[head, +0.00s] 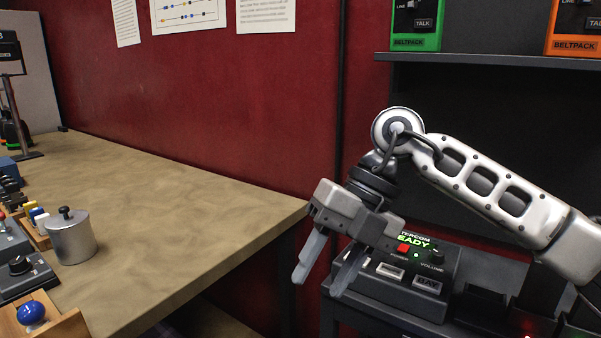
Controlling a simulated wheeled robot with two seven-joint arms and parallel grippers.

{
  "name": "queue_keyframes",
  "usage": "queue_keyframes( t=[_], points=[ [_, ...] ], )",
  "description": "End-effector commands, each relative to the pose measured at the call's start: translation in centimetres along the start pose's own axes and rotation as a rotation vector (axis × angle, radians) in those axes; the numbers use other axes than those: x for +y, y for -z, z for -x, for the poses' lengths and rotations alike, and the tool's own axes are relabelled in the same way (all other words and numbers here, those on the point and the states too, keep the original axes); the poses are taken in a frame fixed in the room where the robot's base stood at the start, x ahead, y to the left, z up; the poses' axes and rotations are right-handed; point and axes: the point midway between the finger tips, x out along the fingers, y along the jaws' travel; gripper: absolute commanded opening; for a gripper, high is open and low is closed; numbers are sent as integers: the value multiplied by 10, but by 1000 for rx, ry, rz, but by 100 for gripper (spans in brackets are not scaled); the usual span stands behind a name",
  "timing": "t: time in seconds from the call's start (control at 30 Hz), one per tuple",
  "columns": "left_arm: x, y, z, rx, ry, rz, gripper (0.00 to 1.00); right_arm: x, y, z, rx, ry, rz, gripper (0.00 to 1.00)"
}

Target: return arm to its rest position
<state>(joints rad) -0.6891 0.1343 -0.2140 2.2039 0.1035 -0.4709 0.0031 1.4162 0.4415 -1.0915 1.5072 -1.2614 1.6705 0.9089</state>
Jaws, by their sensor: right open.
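My right arm (485,188) comes in from the right edge and bends at a round joint near the middle right. My right gripper (325,268) points down with its two fingers apart and nothing between them. It hangs in front of the intercom box (441,266), off the right end of the wooden table (170,215). The gripper hides part of the intercom's left side; I cannot tell whether it touches it. The intercom has a red button (404,248), a green light and a lit display. My left gripper is not in view.
A metal pot with a knob (72,238), a blue round button on a wooden block (31,312) and dark control boxes (22,274) stand at the table's left. The table's middle is clear. A shelf (490,62) with a green beltpack (415,25) and an orange beltpack (575,28) is above my arm.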

Motion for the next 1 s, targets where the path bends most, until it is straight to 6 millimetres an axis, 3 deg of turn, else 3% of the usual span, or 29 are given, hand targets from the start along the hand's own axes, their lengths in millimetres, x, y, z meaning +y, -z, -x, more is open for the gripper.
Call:
queue_keyframes(
  t=[0.1,0.23,0.33,0.47,0.57,0.67,0.73,0.87,1.0],
  points=[
    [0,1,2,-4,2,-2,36,31,14,-36,88,-250,59,43],
    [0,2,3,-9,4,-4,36,76,35,-58,166,-652,77,43],
    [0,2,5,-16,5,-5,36,103,44,-53,181,-1005,13,43],
    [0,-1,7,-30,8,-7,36,107,35,-33,132,-1424,-187,43],
    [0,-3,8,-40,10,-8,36,83,17,-23,49,-1687,-427,43],
    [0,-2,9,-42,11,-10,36,37,-2,-27,-67,-1878,-732,43],
    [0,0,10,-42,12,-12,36,-4,-10,-40,-158,-1959,-977,43],
    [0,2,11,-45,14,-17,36,-87,-3,-90,-326,-1976,-1472,43],
    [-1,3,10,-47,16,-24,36,-153,31,-147,-444,-1855,-1903,43]
  ],
)
